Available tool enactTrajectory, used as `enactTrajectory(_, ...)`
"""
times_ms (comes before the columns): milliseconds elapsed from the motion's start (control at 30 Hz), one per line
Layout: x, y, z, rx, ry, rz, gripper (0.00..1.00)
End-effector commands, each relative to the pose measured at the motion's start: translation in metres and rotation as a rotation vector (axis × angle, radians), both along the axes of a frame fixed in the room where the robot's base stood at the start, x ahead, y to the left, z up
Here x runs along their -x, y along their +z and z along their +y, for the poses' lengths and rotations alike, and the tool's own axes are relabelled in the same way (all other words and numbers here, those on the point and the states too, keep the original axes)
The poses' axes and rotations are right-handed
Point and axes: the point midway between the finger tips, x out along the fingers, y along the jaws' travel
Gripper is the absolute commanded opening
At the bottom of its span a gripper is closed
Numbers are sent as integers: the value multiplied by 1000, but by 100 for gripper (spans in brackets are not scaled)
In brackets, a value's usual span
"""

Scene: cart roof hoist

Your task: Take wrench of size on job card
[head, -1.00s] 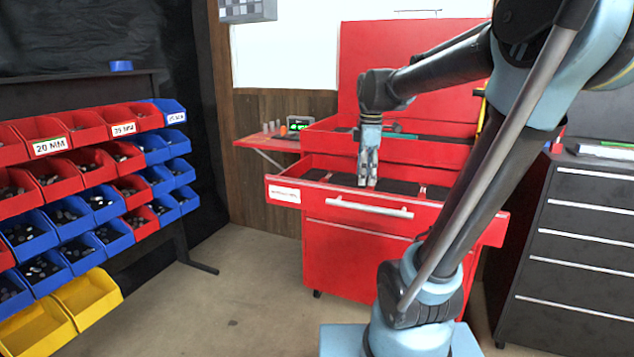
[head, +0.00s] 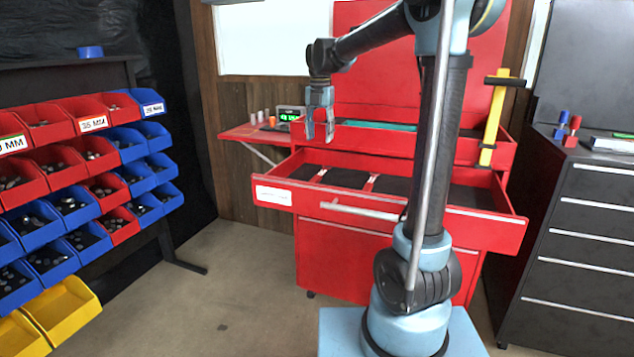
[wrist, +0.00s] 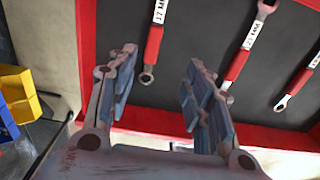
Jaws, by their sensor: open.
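The open top drawer (head: 470,213) of the red tool cabinet has a dark liner. In the wrist view, several wrenches with red handles and white size labels lie on it: a left one (wrist: 153,45) whose label seems to read 17 MM, a middle one (wrist: 236,66) and a right one (wrist: 299,80), whose labels I cannot read surely. My gripper (head: 320,132) is open and empty, pointing down above the left part of the drawer, apart from the wrenches. It also shows in the wrist view (wrist: 161,62). I cannot make out a job card.
A side shelf (head: 250,132) holds a small green-lit display (head: 290,114). Bins (head: 70,210) stand left, a black drawer cabinet (head: 580,240) right. A yellow-handled tool (head: 493,120) hangs on the red cabinet. The floor (head: 230,290) between is clear.

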Motion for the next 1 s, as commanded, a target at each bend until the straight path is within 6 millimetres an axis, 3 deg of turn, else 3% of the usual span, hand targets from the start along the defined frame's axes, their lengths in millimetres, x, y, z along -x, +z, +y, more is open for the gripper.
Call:
enactTrajectory(500,3,-87,11,0,12,0,47)
enactTrajectory(833,4,-108,12,0,11,0,47)
enactTrajectory(1000,5,-130,15,0,11,0,47)
